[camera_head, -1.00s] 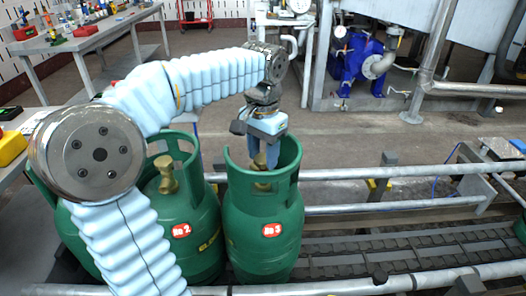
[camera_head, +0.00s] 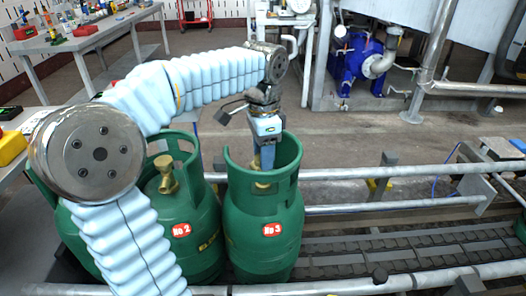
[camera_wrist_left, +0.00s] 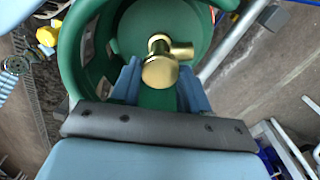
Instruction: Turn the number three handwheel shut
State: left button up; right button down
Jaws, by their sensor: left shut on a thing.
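The green cylinder labelled No 3 (camera_head: 262,252) stands upright on the conveyor. Its brass valve and handwheel (camera_head: 262,185) sit inside the collar, mostly hidden by my left gripper (camera_head: 266,165) in the head view. In the left wrist view, the round handwheel (camera_wrist_left: 160,73) lies between the two blue fingers of my left gripper (camera_wrist_left: 160,85), which is shut on it. The valve's brass side outlet points right there, inside the green collar (camera_wrist_left: 72,55). My right gripper is in neither view.
The green No 2 cylinder (camera_head: 200,255) stands close on the left, its brass valve (camera_head: 166,178) bare. Another green cylinder is partly hidden behind my arm. Conveyor rails (camera_head: 360,172) run to the right, with free belt there. A workbench (camera_head: 85,38) stands back left.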

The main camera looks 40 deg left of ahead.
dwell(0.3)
pick_arm(q)
jog(key=o, duration=1.1)
jog(key=shift+c, duration=0.2)
notch_tip(320, 180, up, 14)
jog(key=shift+f, duration=0.1)
